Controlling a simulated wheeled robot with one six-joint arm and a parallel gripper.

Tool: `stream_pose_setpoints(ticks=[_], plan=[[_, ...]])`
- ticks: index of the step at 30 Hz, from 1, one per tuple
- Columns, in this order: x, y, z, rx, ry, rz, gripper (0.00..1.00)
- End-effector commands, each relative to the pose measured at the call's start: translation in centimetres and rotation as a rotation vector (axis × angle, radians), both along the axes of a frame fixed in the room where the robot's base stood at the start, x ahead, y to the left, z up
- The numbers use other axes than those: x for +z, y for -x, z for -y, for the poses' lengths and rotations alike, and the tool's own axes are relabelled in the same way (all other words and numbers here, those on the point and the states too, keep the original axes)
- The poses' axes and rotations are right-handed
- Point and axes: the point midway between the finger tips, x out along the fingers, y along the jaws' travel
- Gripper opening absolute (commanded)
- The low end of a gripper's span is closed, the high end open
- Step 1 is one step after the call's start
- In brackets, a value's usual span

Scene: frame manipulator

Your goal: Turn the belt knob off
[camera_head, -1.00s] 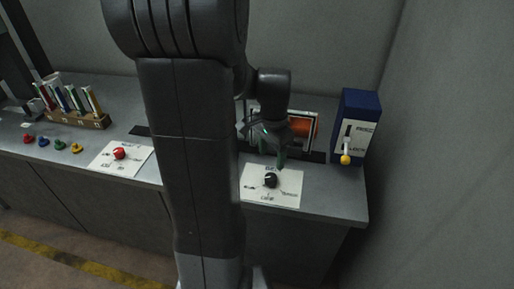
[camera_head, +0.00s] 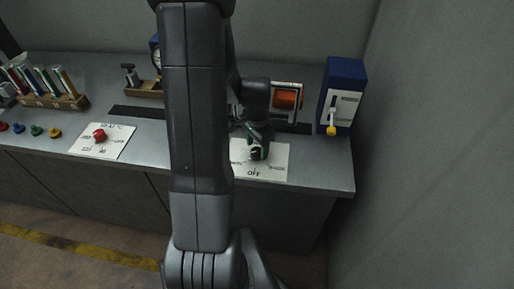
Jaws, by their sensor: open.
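A black knob (camera_head: 257,154) sits on a white labelled card (camera_head: 275,172) on the grey bench, right of my arm. The word OFF is readable on the card below the knob. Other labels are partly hidden or too small to read, and the knob's pointing direction is unclear. My gripper (camera_head: 258,146) points down right at the knob, its dark fingers with green parts close around or just above it. It is open; I cannot tell whether the fingers touch the knob.
A red knob (camera_head: 100,136) on another card stands left. A blue box (camera_head: 342,92) with a yellow-tipped lever stands right of my gripper. An orange roller in a frame (camera_head: 287,98) is behind it. Coloured binders and small coloured knobs are far left.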

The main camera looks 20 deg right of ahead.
Motion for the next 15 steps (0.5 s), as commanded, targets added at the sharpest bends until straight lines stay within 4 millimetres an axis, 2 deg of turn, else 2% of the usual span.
stream_pose_setpoints(ticks=[6, 15], plan=[[-1.6, 0.0, 0.0, 0.000, 0.000, -0.001, 0.59], [-1.8, 0.0, 0.0, 0.000, 0.000, 0.000, 0.59]])
